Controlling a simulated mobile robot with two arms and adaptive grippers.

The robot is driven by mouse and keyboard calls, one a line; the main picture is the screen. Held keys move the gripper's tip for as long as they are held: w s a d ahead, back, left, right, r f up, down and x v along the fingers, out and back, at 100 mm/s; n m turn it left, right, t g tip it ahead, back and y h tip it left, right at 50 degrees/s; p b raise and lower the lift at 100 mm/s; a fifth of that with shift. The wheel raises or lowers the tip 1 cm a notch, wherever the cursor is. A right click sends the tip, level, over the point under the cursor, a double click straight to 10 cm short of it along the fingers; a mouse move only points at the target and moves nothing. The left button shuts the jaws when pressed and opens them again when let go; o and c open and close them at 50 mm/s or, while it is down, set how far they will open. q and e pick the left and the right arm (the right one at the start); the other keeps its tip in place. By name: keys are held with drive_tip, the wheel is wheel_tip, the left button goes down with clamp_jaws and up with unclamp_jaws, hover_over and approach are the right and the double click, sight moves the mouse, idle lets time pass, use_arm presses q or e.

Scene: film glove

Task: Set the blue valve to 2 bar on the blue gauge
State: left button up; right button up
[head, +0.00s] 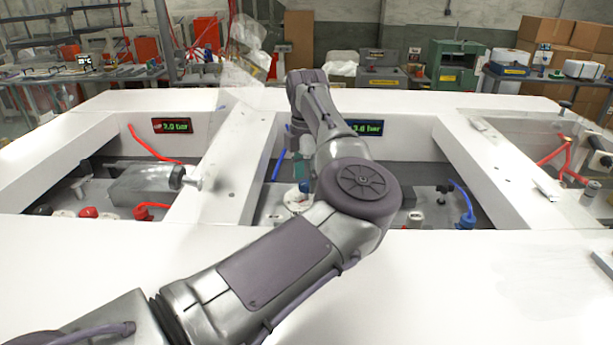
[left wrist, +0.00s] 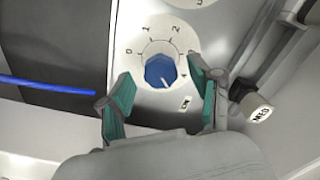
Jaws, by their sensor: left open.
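The blue valve (left wrist: 160,72) is a round knob on a white dial with the marks 0, 1, 2 and more, in the left wrist view. It also shows low in the middle bay in the head view (head: 304,187). My left gripper (left wrist: 166,86) is open, with one teal finger on each side of the knob and gaps visible between. The fingers appear just short of or around the knob; contact cannot be told. The blue gauge (head: 367,127) on the bay's back wall is lit and seems to read 3.0 bar, partly beside my arm. My right gripper is not in view.
White frame bars (head: 235,165) divide the bays. A red gauge (head: 171,126) hangs in the left bay. Blue hoses (head: 465,205) stand in the middle bay.

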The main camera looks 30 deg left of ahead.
use_arm(q)
drive_tip(key=shift+f, duration=0.4)
drive_tip(key=shift+c, duration=0.3)
drive_tip(key=c, duration=1.1)
